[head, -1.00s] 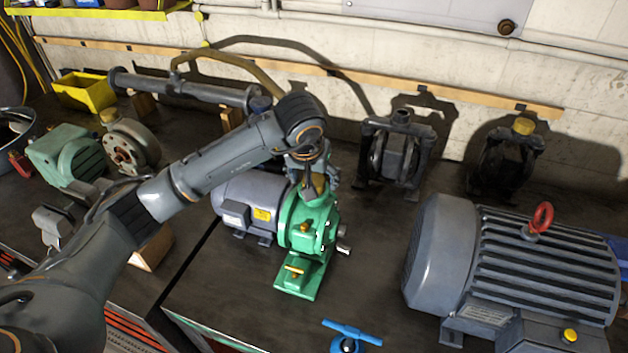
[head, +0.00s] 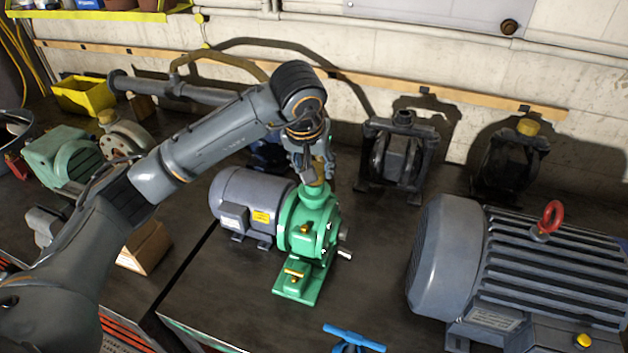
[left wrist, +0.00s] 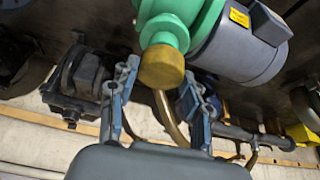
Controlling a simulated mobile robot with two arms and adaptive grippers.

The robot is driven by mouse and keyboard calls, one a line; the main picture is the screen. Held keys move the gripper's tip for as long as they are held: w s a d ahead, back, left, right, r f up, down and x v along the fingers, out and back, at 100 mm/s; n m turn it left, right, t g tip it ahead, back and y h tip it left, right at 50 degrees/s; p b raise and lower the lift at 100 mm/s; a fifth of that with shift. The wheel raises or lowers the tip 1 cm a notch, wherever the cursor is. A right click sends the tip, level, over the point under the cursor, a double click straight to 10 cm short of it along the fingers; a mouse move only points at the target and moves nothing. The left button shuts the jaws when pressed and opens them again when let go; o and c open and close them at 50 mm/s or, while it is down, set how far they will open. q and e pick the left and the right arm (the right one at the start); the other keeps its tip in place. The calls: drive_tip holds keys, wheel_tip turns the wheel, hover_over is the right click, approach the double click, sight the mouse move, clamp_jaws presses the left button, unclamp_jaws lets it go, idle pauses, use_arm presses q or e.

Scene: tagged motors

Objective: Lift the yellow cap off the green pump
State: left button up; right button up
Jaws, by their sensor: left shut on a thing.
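The green pump (head: 310,240) stands on the dark bench in the head view, coupled to a grey motor (head: 240,200). The pump's green neck (left wrist: 165,30) also shows in the left wrist view. The yellow cap (left wrist: 162,68) is at the end of that neck, between the fingers of my left gripper (left wrist: 158,84). In the head view my left gripper (head: 318,176) points down over the pump's top, shut on the cap. Whether a small gap parts the cap from the neck, I cannot tell. My right gripper is not in view.
A large grey motor with a red lifting ring (head: 549,216) stands at the right. A blue-handled valve (head: 354,338) is at the front. Dark pumps (head: 397,155) stand along the wall behind. Bare bench lies right of the green pump.

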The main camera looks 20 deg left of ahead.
use_arm(q)
drive_tip(key=s+r+b, duration=0.2)
drive_tip(key=s+r, duration=1)
drive_tip(key=s, duration=0.1)
drive_tip(key=shift+s+d, duration=0.2)
drive_tip(key=shift+d, duration=0.15)
